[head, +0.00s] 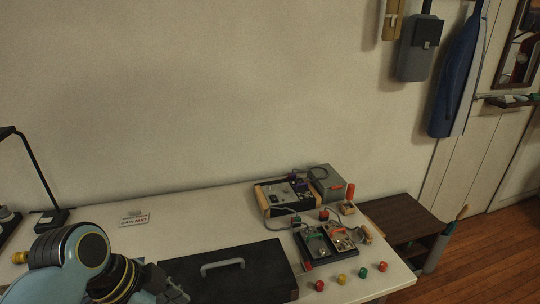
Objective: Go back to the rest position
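My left arm (75,262) shows at the lower left, blue-grey with dark joints and yellow rings, in front of the table. No gripper fingers can be made out on it; its far end runs out at the bottom edge. My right arm and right gripper are out of view. A black case (262,272) with a grey handle (222,266) lies shut on the white table (200,215), just right of my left arm. The picture does not show any gripper holding it.
Pedal-like boxes (313,242), a control box (283,196) and a grey box (328,183) stand at the table's right. Several coloured knobs (341,279) lie near the front right. A black lamp (52,218) and a small sign (134,219) are left. The table's middle is clear.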

